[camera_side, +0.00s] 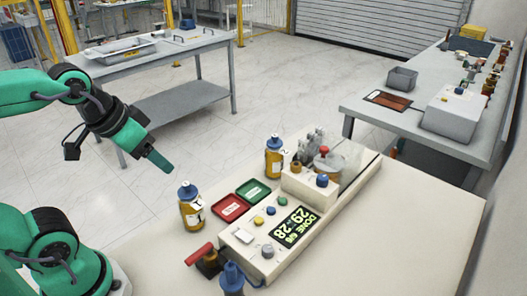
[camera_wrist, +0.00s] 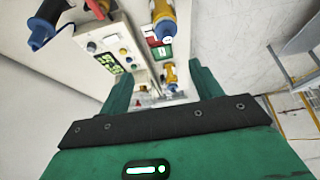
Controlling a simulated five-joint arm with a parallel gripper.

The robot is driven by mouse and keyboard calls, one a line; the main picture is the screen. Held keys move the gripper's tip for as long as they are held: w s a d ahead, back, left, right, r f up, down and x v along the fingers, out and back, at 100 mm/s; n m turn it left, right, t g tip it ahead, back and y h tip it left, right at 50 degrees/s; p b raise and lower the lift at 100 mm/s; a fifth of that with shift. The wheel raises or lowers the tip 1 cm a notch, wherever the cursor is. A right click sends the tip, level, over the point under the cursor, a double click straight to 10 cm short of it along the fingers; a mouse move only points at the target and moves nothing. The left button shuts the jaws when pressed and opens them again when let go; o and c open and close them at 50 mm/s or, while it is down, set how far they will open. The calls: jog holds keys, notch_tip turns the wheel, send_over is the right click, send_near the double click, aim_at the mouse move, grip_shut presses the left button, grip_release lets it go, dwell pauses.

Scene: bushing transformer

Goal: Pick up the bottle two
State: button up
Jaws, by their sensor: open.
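Bottle two (camera_side: 274,158), amber with a blue cap and a white label that seems to read 2, stands upright on the bench beside the test device. It appears to be the farther bottle (camera_wrist: 169,74) in the wrist view, seen between my fingers but apart from them. A similar bottle (camera_side: 191,208), seemingly marked 1, stands nearer my arm; it also shows in the wrist view (camera_wrist: 164,22). My gripper (camera_side: 158,162) is open and empty, above and to the left of both bottles. The wrist view shows its green fingers (camera_wrist: 164,86) spread apart.
The beige test device (camera_side: 270,232) has a lit display, knobs and a red-handled lever (camera_side: 199,254). Red (camera_side: 230,207) and green (camera_side: 254,191) trays lie between the bottles. A blue-topped item (camera_side: 232,278) stands at the front. Bare bench lies right of the device.

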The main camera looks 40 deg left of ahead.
dwell(0.3)
jog(key=w+r+m+g, duration=0.1)
jog(key=w+r, duration=0.1)
jog(key=w, duration=0.3)
jog(key=w+r+m, duration=0.1)
jog(key=w+r, duration=0.2)
jog(key=w, duration=0.1)
jog(key=m+g, duration=0.4)
jog(key=m, duration=0.2)
send_over(275, 136)
jog(key=f, duration=1.1)
jog(key=shift+s+f, duration=0.2)
jog(key=shift+s, duration=0.05)
jog(key=shift+w+f+g, duration=0.3)
jog(key=shift+f, duration=0.1)
jog(key=shift+a+f, duration=0.1)
jog(key=shift+f, duration=3.8)
